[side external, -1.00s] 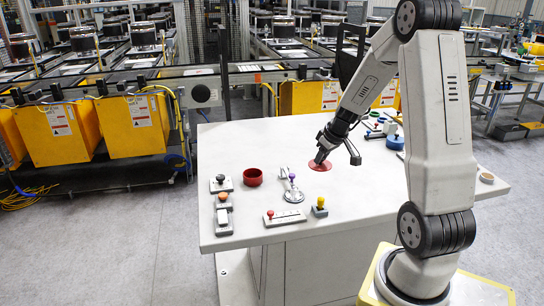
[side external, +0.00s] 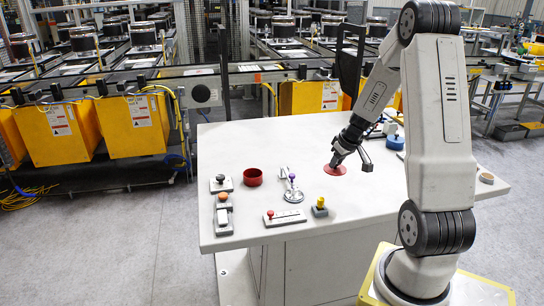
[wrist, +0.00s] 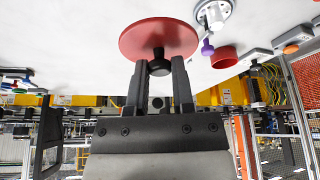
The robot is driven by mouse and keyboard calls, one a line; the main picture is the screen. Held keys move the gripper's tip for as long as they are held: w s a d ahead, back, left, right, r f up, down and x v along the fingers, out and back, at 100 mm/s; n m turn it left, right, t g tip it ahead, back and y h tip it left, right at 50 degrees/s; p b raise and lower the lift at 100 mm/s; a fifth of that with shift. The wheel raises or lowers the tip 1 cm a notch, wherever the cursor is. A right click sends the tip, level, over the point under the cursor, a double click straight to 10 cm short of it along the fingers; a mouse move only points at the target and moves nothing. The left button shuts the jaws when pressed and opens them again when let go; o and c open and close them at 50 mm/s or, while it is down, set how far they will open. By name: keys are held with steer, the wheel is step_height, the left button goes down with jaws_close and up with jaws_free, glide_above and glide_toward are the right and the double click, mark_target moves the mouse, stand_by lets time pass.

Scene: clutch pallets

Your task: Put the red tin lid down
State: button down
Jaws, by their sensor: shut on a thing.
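The red tin lid (side external: 335,170) is a flat round disc over the white table, right of the middle of its left half in the side view. In the wrist view the lid (wrist: 158,36) shows with a short black knob (wrist: 159,66). My gripper (side external: 334,164) is shut on that knob, and its two fingers stand on either side of it in the wrist view (wrist: 159,72). I cannot tell whether the lid touches the table. The red open tin (side external: 252,177) stands on the table to the left, and also shows in the wrist view (wrist: 224,57).
A purple-knobbed device with a round metal base (side external: 293,195) stands between tin and lid. A red-knobbed strip (side external: 285,218) and a yellow-knobbed block (side external: 320,208) are near the front edge. A blue round object (side external: 395,142) lies behind. The white table (side external: 370,205) is clear front-right of the lid.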

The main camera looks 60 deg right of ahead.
steer(key=w+d+f, duration=0.3)
steer(key=w+d, duration=0.1)
glide_toward(316, 180)
steer(key=shift+w+a+f, duration=0.15)
steer(key=shift+w+f, duration=0.2)
steer(key=shift+w, duration=0.1)
steer(key=shift+w+d+f, duration=0.35)
steer(key=shift+w+f, duration=0.05)
steer(key=shift+f, duration=0.15)
steer(key=shift+f, duration=0.1)
steer(key=shift+w+d+f, duration=0.1)
steer(key=shift+d+f, duration=0.05)
steer(key=shift+f, duration=1.55)
steer(key=shift+f, duration=0.15)
steer(key=shift+c, duration=2.4)
jaws_free()
